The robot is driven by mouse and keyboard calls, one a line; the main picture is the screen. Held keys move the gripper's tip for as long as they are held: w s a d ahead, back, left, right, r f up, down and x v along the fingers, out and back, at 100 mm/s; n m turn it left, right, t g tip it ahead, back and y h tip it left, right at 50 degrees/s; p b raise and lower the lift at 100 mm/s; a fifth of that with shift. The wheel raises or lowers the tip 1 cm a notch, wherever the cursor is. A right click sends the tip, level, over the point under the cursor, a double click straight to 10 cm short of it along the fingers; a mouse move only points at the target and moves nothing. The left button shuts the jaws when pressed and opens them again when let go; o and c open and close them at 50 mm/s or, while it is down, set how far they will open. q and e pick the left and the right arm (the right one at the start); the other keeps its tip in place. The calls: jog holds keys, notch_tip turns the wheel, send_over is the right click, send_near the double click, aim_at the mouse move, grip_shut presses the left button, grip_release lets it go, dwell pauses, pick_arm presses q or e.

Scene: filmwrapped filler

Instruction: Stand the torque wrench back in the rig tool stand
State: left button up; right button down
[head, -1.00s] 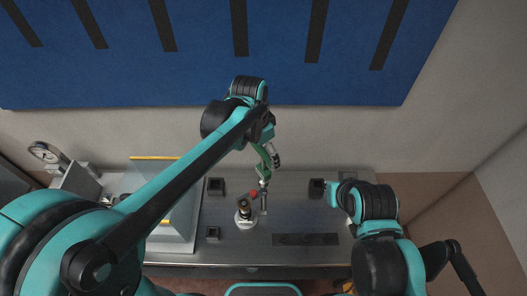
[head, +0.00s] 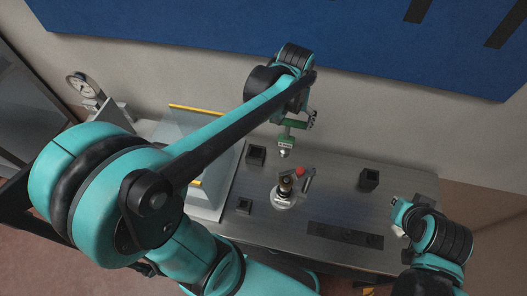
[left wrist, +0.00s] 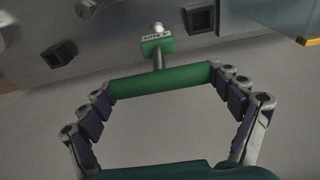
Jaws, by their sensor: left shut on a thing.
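My left gripper (head: 300,121) is shut on the green handle of the torque wrench (head: 286,143). It holds the wrench over the back of the metal bench. In the left wrist view the green handle (left wrist: 160,81) lies across between the fingers (left wrist: 158,95), and a labelled green block and silver head point away from me. I cannot tell which is the tool stand. My right gripper (head: 398,214) is at right, its fingers unclear.
A white round-based fixture (head: 285,192) with a dark top and red knob stands mid-bench, a grey piece beside it. A clear-walled box with yellow edging (head: 197,109) stands at left, a dial gauge (head: 84,88) behind. A dark flat strip (head: 345,235) lies at front.

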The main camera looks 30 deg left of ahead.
pick_arm(q)
jog(key=a+f+b, duration=0.2)
jog(key=a+f, duration=0.9)
jog(key=shift+s+a, duration=0.25)
jog(key=shift+f, duration=0.1)
jog(key=o, duration=1.6)
